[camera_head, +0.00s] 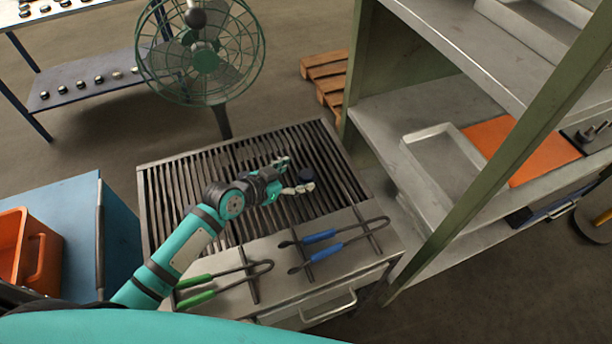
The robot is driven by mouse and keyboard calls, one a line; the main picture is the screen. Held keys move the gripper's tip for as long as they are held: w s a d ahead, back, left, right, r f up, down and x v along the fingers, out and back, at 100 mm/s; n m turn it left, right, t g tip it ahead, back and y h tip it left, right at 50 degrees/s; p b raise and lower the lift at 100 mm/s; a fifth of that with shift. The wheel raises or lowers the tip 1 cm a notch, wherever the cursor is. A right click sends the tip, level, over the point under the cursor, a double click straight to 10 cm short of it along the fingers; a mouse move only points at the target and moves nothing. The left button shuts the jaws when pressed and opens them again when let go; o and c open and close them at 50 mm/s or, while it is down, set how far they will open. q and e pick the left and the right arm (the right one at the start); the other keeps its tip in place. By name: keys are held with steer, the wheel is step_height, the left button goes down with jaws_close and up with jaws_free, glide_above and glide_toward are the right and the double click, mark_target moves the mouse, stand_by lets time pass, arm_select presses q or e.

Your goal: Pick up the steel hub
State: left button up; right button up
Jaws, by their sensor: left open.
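A small dark round piece, which looks like the steel hub (306,174), is on the slatted grate (180,195) of the work table. My left gripper (296,175) reaches over the grate from the lower left and is open. One finger is on the far side and one on the near side, with the hub at the mouth between the fingertips. I cannot tell whether a finger touches the hub. My right gripper is not in view.
Blue-handled tongs (330,245) and green-handled tongs (222,283) lie at the table's front. A green-framed shelf (400,100) with a metal tray (440,160) stands right. A fan (203,60) stands behind. An orange bin (30,250) is left.

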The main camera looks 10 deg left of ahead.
mark_target(305, 174)
arm_select(q)
steer(key=x, duration=0.4)
steer(key=shift+d+f+p, duration=0.1)
steer(key=shift+d+p, duration=0.25)
steer(key=shift+p, duration=0.05)
jaws_close()
